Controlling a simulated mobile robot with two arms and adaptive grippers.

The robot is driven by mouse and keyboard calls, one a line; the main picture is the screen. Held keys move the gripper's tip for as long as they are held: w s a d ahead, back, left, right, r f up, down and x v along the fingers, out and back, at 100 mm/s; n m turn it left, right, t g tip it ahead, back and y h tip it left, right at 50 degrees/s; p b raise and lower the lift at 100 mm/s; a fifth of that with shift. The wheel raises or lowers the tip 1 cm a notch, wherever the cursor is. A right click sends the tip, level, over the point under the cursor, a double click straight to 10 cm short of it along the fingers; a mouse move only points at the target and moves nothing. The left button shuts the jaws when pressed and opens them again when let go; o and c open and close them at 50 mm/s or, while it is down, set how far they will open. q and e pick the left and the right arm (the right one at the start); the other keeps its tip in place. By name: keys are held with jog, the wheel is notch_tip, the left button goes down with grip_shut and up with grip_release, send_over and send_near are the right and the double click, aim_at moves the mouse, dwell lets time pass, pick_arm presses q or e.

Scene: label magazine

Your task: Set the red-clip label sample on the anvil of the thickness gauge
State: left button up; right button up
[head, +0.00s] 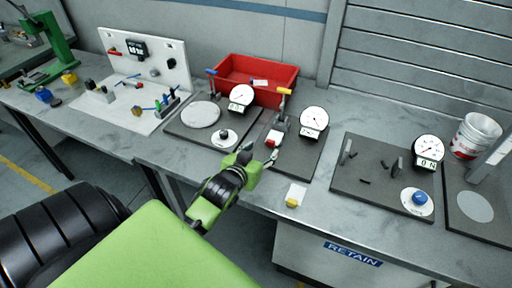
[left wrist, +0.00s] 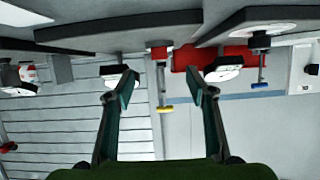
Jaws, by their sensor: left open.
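The red-clip label sample (head: 272,139) is a small white piece with a red clip, at the foot of the yellow-levered thickness gauge (head: 281,116). I cannot tell whether it rests on the anvil or just in front of it. My left gripper (head: 262,151) is open and empty at the bench's front edge, just short of the sample. In the left wrist view, which is upside down, the red clip (left wrist: 158,52) shows beyond and between the open fingertips (left wrist: 165,84). The gauge's yellow lever (left wrist: 166,109) shows there too. My right gripper is not in view.
A yellow-clip sample (head: 295,196) lies near the front edge. A gauge with a round white plate (head: 201,114) stands to the left. A red bin (head: 285,74) is behind. Bare bench surrounds the yellow-clip sample.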

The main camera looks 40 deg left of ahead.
pick_arm(q)
jog(key=shift+v, duration=2)
